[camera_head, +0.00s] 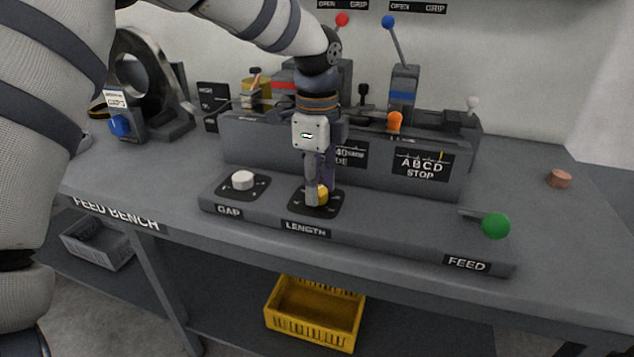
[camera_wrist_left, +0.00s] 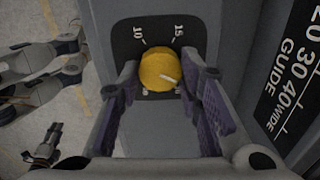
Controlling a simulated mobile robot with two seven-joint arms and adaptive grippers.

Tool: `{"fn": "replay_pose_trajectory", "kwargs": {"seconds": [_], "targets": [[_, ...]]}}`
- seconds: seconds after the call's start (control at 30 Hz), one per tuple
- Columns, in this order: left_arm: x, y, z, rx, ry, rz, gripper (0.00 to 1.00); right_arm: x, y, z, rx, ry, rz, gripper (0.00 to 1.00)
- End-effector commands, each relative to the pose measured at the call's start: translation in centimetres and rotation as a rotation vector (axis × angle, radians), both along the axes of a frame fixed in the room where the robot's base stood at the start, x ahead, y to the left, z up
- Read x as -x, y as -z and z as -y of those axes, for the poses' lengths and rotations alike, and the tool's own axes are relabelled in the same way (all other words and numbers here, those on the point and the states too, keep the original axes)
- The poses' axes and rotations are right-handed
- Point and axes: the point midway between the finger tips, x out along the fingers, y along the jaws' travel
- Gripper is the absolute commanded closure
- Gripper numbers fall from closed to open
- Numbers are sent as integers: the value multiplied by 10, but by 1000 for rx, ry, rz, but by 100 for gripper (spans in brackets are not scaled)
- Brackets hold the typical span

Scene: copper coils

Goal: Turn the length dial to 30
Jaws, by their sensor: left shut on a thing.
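The length dial is a yellow round knob (camera_head: 321,193) on a dark plate above the LENGTH label (camera_head: 306,229). The marks 10 and 15 show on the plate beyond the knob; marks nearer the fingers are mostly hidden. My left gripper (camera_head: 316,192) comes down from above and is shut on the knob, one finger on each side, also in the wrist view (camera_wrist_left: 160,82).
A white GAP knob (camera_head: 242,180) sits left of the dial, and a green-ended FEED lever (camera_head: 495,226) sits right. Behind stands a grey housing with an orange knob (camera_head: 395,122) and levers. A copper piece (camera_head: 559,179) lies at right; a yellow crate (camera_head: 315,312) is below.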

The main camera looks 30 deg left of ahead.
Motion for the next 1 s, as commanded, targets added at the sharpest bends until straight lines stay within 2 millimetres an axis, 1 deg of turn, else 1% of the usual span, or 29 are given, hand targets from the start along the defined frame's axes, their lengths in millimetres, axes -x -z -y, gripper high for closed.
{"fn": "replay_pose_trajectory", "kwargs": {"seconds": [0.03,0.3,0.5,0.73,1.0], "targets": [[3,7,1,3,43,-17,95,1,1,0,0,0,-5,60],[3,7,1,3,274,-18,95,1,1,0,0,0,-6,60],[4,7,1,5,404,-18,95,1,1,0,0,0,-6,60],[4,7,1,5,500,-19,95,1,1,0,0,0,-6,60],[4,7,1,6,541,-19,95,1,1,0,0,0,-6,60]]}}
